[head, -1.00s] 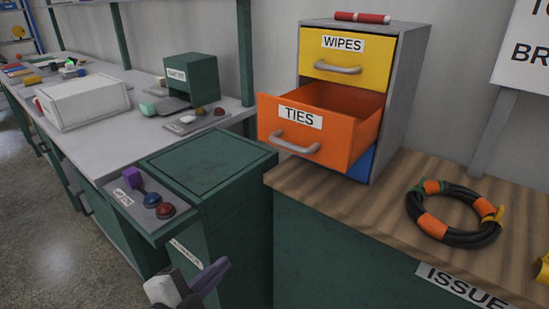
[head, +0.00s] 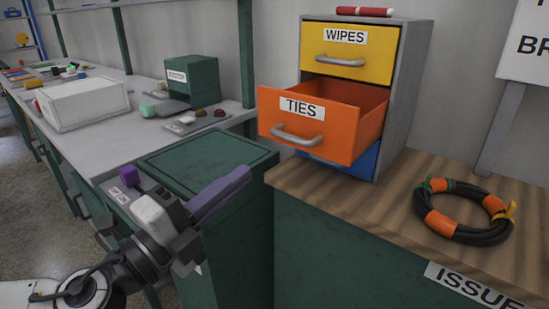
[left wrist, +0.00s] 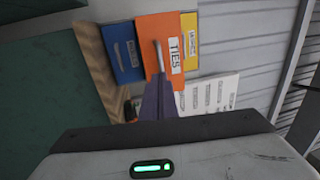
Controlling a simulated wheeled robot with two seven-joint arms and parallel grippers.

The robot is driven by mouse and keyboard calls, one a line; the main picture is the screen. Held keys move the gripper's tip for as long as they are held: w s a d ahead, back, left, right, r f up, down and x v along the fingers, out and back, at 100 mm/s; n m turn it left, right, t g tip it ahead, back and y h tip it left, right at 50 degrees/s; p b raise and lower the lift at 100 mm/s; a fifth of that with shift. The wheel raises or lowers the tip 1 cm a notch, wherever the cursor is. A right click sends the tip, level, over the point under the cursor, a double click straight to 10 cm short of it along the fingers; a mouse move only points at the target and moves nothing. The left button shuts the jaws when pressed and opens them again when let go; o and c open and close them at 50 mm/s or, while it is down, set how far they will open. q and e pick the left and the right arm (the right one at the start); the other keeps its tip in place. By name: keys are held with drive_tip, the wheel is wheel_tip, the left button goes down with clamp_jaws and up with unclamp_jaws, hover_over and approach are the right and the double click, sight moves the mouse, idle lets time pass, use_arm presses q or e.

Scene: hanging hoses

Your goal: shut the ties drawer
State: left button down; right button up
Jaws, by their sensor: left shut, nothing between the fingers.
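The orange ties drawer (head: 318,128) is pulled well out of the grey cabinet (head: 408,90), and its inside shows from above. It has a grey bar handle (head: 298,137) and a TIES label. In the left wrist view the drawer front (left wrist: 155,40) appears sideways beyond my fingers. My left gripper (head: 245,178) is shut and empty, in front of and below the drawer to its left, apart from it. Its purple fingers (left wrist: 156,98) point toward the drawer front in the wrist view. My right gripper is not in view.
The yellow WIPES drawer (head: 348,54) above is shut; a blue drawer (head: 350,160) lies below. A red marker (head: 364,11) rests on the cabinet. A black and orange hose coil (head: 464,211) lies on the wooden counter (head: 395,205). A green cabinet (head: 210,160) stands left.

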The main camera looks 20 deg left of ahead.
sight(286, 139)
use_arm(q)
drive_tip(key=p+x, duration=0.2)
drive_tip(key=x, duration=0.7)
drive_tip(key=shift+s+r+p, duration=0.1)
drive_tip(key=shift+r+p, duration=0.1)
drive_tip(key=shift+p, duration=0.15)
drive_tip(key=shift+w+d, duration=0.15)
drive_tip(key=shift+w, duration=0.15)
drive_tip(key=shift+w+d, duration=0.1)
drive_tip(key=shift+w, duration=0.1)
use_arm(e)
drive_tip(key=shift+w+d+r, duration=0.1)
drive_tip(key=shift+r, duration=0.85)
